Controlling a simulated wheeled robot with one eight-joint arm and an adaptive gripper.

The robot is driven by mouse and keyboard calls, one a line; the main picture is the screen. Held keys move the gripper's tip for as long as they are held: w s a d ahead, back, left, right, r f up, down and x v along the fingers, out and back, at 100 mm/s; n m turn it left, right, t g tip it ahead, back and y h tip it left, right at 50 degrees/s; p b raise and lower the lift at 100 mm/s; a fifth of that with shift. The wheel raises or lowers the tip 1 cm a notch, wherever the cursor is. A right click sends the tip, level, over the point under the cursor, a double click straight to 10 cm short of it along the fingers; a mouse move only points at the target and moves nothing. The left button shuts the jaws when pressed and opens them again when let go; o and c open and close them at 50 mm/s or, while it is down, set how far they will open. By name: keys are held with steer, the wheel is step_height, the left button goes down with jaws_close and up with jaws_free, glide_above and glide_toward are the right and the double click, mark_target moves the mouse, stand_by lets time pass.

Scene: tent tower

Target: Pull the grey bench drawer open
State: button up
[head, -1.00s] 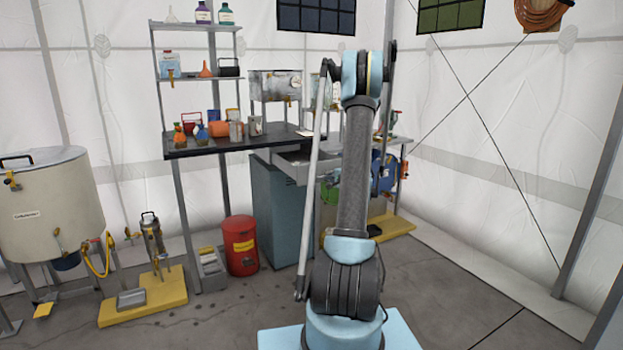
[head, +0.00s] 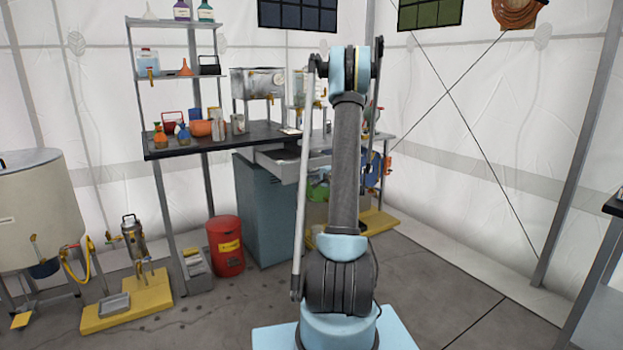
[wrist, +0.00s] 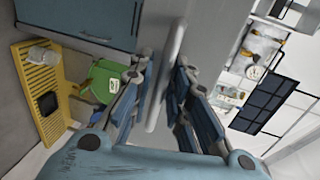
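The grey bench drawer (head: 276,163) is under the right part of the dark bench top, above the blue cabinet, in the head view. It stands out from the bench, and part of its open inside shows. In the wrist view its plain grey front (wrist: 213,35) fills the upper middle. A pale bar handle (wrist: 172,60) runs between the fingers of my gripper (wrist: 164,88). The fingers lie close along both sides of the bar and appear shut on it. In the head view my arm hides the gripper and the drawer's right part.
The blue cabinet (head: 265,215) stands below the drawer, with a red drum (head: 225,248) to its left. Bottles and cans stand on the bench top (head: 215,142). Floor at the front right is clear.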

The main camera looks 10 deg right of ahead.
steer(key=v, duration=1.2)
steer(key=shift+f, duration=0.1)
steer(key=s+a+r+n+g, duration=0.2)
steer(key=s+a+n+g, duration=0.65)
steer(key=s+a, duration=1)
steer(key=s+d+f+n+g+h, duration=0.1)
steer(key=s+f+n+g+h, duration=0.1)
steer(key=s, duration=1.1)
steer(key=s+d+f+n+g+h, duration=0.2)
steer(key=s+f+n, duration=0.2)
steer(key=s, duration=0.9)
steer(key=shift+f+h, duration=0.4)
steer(key=shift+f, duration=0.05)
steer(key=shift+s, duration=0.1)
steer(key=shift+w+f, duration=0.2)
steer(key=shift+w, duration=0.25)
